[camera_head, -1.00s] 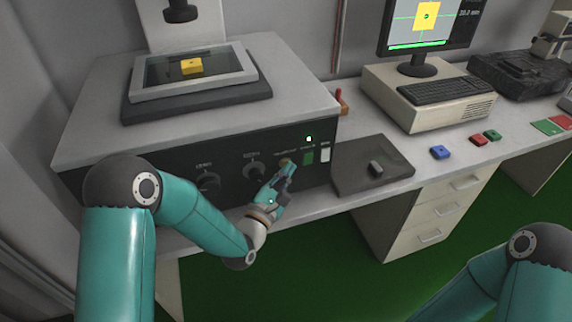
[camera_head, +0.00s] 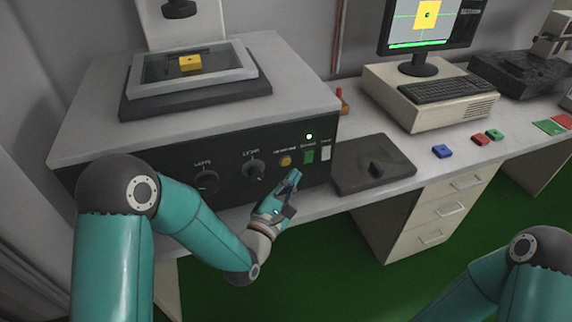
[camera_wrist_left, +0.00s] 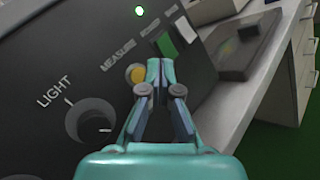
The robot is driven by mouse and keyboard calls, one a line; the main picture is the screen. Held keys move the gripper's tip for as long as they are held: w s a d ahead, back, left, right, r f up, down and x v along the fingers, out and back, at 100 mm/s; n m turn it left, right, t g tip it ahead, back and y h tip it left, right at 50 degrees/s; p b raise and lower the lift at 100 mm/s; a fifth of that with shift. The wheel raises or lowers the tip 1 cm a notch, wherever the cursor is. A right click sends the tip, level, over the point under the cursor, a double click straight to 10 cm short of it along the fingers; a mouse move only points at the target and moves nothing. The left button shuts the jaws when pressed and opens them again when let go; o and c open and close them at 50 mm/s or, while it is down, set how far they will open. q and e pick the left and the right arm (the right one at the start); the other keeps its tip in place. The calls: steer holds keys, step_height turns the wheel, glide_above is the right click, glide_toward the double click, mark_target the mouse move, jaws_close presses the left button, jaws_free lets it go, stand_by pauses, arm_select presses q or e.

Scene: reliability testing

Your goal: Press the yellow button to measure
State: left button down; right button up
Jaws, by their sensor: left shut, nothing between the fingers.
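The yellow button (camera_head: 286,161) sits on the dark front panel of the measuring machine (camera_head: 230,165). In the left wrist view the button (camera_wrist_left: 137,73) is below the word MEASURE, just left of my fingertips. My left gripper (camera_head: 295,176) is shut and empty, a little below and right of the button in the head view. In the left wrist view it (camera_wrist_left: 160,66) points towards the panel; I cannot tell how far its tips are from it. A yellow block (camera_head: 190,63) lies on the machine's glass stage. Only part of my right arm shows; its gripper is out of view.
A green button (camera_head: 308,156) and a white one (camera_head: 326,152) are right of the yellow button, and two knobs are left. A dark plate (camera_head: 400,172) lies on the table to the right. The monitor (camera_head: 428,25) shows a yellow square.

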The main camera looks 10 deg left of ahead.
arm_select(q)
steer(key=s, duration=0.1)
steer(key=s+d, duration=0.1)
steer(key=s+b, duration=0.1)
steer(key=shift+d, duration=0.25)
steer(key=shift+w, duration=0.1)
stand_by(0.5)
steer(key=s+a+f+m+g+y+p, duration=0.1)
steer(key=s+f+m+g+p, duration=0.1)
steer(key=s+f+m+g, duration=0.3)
steer(key=a+f+m+g+p, duration=0.1)
steer(key=a+f+m+g, duration=0.15)
steer(key=f, duration=0.45)
steer(key=s+a+f+m+g+y+p, duration=0.1)
steer(key=s+f+m+g+p, duration=0.15)
steer(key=f+m, duration=0.35)
steer(key=s+a+f+m+g+p, duration=0.1)
steer(key=s+f+m+g, duration=0.2)
steer(key=s, duration=0.5)
steer(key=s+f+m+g+p, duration=0.1)
steer(key=s+f+m+g, duration=0.3)
steer(key=s, duration=0.5)
steer(key=m+g, duration=0.1)
steer(key=m, duration=0.1)
steer(key=shift+a+f+m, duration=0.3)
steer(key=shift+a+m, duration=0.05)
steer(key=shift+a, duration=0.05)
